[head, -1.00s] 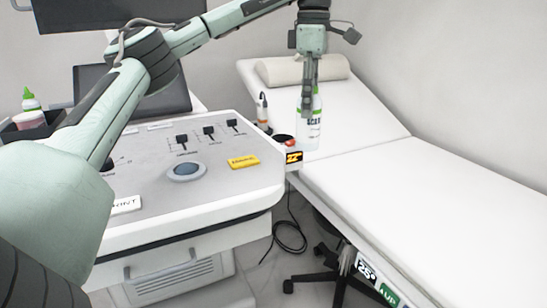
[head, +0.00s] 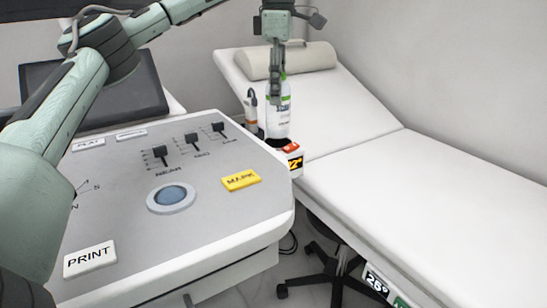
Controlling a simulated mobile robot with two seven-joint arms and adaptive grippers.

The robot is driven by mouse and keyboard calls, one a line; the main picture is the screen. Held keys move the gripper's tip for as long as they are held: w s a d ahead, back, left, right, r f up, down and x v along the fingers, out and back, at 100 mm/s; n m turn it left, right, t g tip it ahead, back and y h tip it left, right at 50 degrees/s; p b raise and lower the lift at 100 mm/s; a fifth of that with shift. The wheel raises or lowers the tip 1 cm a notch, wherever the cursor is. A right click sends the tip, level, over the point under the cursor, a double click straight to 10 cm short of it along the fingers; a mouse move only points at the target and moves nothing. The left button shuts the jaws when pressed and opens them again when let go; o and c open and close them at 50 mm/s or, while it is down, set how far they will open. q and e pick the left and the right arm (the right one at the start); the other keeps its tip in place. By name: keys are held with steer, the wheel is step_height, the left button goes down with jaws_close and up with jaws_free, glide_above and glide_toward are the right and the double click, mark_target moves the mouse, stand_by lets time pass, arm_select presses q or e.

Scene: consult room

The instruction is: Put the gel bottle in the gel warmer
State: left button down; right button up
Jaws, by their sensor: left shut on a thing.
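The gel bottle (head: 278,124) is pale, with a green band near its top, and stands upright. My left gripper (head: 275,92) comes down from above and is shut on its upper part. The gel warmer (head: 293,162) is a small unit at the right edge of the console, with a yellow-on-black display and a red-orange top. The bottle's lower end is over the warmer's dark rim, just behind the display. I cannot tell whether the bottom is inside the opening or above it. My right gripper is out of view.
The grey console (head: 210,215) with sliders, a round blue trackball and a yellow MARK key fills the front left. A probe (head: 251,108) stands just left of the bottle. A white couch (head: 430,190) with a bolster (head: 310,58) lies to the right.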

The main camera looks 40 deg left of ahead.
mark_target(278, 130)
arm_select(q)
step_height(278, 130, down, 9)
steer(key=shift+s+r, duration=0.1)
steer(key=shift+f, duration=0.35)
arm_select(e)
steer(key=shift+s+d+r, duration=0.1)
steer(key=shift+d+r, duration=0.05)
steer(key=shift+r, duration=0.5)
arm_select(q)
steer(key=shift+f, duration=0.1)
steer(key=c, duration=0.8)
jaws_free()
steer(key=shift+f, duration=0.1)
